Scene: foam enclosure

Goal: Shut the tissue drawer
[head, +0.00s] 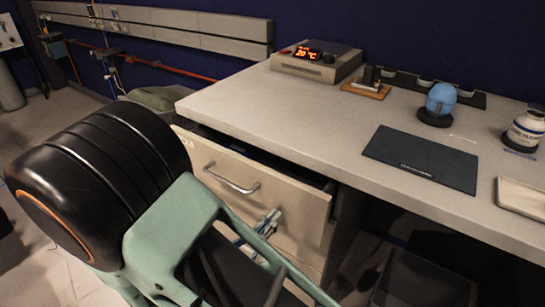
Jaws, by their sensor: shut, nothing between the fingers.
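The drawer (285,200) under the worktop is pulled part way out, with a dark gap behind its pale front. I take it to be the tissue drawer; no tissues show. Its metal bar handle (232,181) is on the front, left of the middle. My gripper (270,220) shows small beyond my green and black arm, in front of the drawer front, right of and below the handle. Its fingers look shut and empty. I cannot tell whether they touch the front. My arm hides the lower left of the drawer front.
On the worktop (230,105) stand a heater with a red display (315,63), a blue round object (440,99), a dark mat (421,158), a white bottle (526,128) and a pale tray (522,196). A dark box (425,280) sits below, right of the drawer.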

